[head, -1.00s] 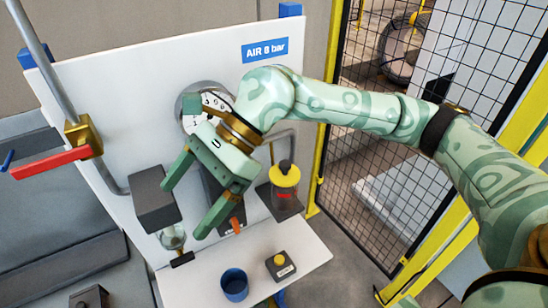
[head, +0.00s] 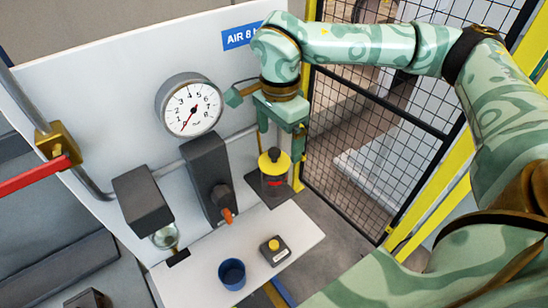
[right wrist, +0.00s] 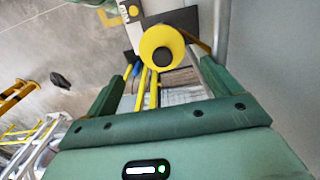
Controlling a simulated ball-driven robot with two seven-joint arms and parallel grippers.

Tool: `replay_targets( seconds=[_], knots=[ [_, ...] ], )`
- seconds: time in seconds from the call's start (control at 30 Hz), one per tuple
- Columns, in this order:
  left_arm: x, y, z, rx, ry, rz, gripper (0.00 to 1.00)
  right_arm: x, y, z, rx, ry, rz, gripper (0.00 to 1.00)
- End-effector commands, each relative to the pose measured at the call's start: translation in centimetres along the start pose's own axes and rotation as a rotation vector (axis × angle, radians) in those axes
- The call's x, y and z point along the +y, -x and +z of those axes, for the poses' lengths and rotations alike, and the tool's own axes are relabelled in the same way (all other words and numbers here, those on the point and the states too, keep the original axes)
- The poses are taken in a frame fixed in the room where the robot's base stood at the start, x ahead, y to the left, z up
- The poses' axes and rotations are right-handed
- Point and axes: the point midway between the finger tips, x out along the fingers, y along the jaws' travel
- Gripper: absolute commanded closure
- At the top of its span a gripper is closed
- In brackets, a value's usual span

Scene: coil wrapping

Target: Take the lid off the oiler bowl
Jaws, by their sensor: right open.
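The oiler bowl (head: 274,184) stands at the right end of the white panel, a clear cup with something red inside. Its yellow lid (head: 274,166) with a dark knob sits on top. My right gripper (head: 280,158) is open and empty, pointing down, its fingers to either side of the lid's top in the head view. In the right wrist view, the lid (right wrist: 150,40) and its dark knob show between and beyond the open fingers (right wrist: 160,75). I cannot tell whether a finger touches it. My left gripper is not in view.
A pressure gauge (head: 190,105), a dark regulator block (head: 207,175) with an orange knob and a grey filter block (head: 142,200) are on the panel. A blue cup (head: 232,276) and a button box (head: 275,251) stand on the white shelf (head: 302,233). A mesh fence (head: 350,170) is at right.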

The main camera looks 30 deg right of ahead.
Motion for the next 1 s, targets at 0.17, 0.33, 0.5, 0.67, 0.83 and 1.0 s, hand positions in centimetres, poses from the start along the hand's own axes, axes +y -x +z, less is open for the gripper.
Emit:
replay_targets(
  seconds=[0.17,0.33,0.5,0.67,0.83,1.0],
  knots=[
    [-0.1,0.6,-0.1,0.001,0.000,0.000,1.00,-0.1,-1.4,0.2,0.000,0.000,0.004,0.11],
    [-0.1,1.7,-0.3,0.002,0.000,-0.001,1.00,-0.5,-4.1,0.8,0.000,0.000,0.005,0.11],
    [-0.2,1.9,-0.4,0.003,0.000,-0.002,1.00,-0.6,-5.7,0.7,-0.001,0.000,0.000,0.11],
    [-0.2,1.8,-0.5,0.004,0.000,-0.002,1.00,-0.6,-5.8,0.7,0.000,0.000,-0.001,0.11],
    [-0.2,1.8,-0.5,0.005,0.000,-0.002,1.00,-0.6,-5.8,0.7,-0.001,0.000,0.000,0.47],
    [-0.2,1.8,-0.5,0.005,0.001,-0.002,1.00,-0.6,-5.8,0.7,-0.001,0.000,0.000,0.59]
  ],
)
